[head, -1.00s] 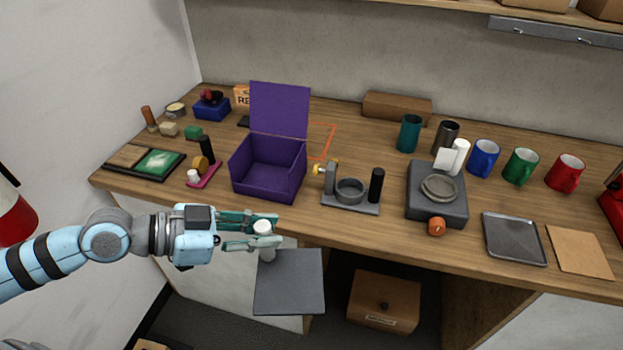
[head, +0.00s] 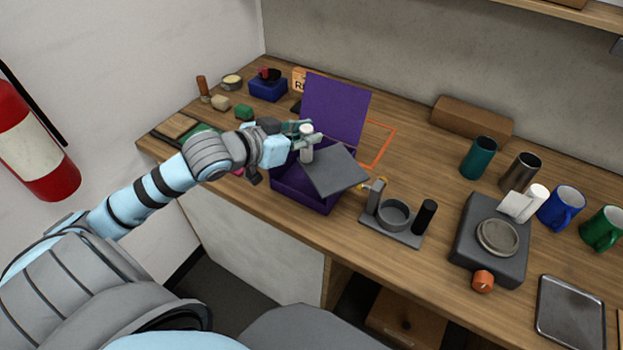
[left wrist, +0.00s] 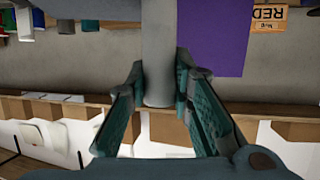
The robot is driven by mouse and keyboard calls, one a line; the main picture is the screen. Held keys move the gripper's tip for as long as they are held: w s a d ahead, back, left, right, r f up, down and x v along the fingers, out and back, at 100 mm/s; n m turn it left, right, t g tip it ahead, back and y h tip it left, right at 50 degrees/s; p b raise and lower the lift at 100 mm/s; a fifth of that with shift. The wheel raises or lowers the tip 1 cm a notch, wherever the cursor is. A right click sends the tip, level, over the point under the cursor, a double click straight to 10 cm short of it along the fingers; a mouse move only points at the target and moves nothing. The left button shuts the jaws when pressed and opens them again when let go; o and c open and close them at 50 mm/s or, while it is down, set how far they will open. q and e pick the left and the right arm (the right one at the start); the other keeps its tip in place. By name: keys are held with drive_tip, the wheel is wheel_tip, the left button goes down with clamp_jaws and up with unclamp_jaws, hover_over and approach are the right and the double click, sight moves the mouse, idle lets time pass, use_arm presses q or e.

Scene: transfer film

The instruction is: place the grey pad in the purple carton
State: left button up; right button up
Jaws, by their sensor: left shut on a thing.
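The grey pad (head: 337,172) is a flat square plate with a pale upright handle (head: 306,150). My left gripper (head: 306,135) is shut on that handle, which also shows between the teal fingers in the left wrist view (left wrist: 158,75). The pad is held over the open purple carton (head: 297,194), tilted in the picture and overlapping its right side. It hides much of the carton's inside. I cannot tell whether pad and carton touch. The carton's raised lid (head: 335,108) stands behind the pad, and it shows in the left wrist view (left wrist: 213,38). My right gripper is not in view.
A grey stand with a ring and black post (head: 393,218) is close to the carton's right. A dark scale-like block (head: 490,245) and mugs (head: 562,207) are farther right. Small items, including a blue box (head: 268,88), lie left of and behind the carton.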

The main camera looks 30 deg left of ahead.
use_arm(q)
drive_tip(key=w+a+r+n+y, duration=0.3)
drive_tip(key=w+a+n+y, duration=0.1)
drive_tip(key=a+n+y, duration=0.25)
drive_tip(key=shift+g+y, duration=0.3)
drive_tip(key=shift+y, duration=0.15)
drive_tip(key=f+b, duration=0.1)
drive_tip(key=f, duration=0.5)
drive_tip(key=f+b, duration=0.1)
drive_tip(key=f, duration=0.6)
drive_tip(key=a+f+b, duration=0.1)
drive_tip(key=f, duration=0.5)
drive_tip(key=shift+s+f+b, duration=0.25)
drive_tip(key=shift+s+b, duration=0.05)
drive_tip(key=shift+s+r, duration=0.1)
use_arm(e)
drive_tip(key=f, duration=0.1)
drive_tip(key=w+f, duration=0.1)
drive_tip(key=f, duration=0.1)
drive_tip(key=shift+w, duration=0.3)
use_arm(q)
drive_tip(key=o, duration=0.7)
drive_tip(key=shift+c, duration=0.2)
drive_tip(key=p+v, duration=0.1)
drive_tip(key=v, duration=1.1)
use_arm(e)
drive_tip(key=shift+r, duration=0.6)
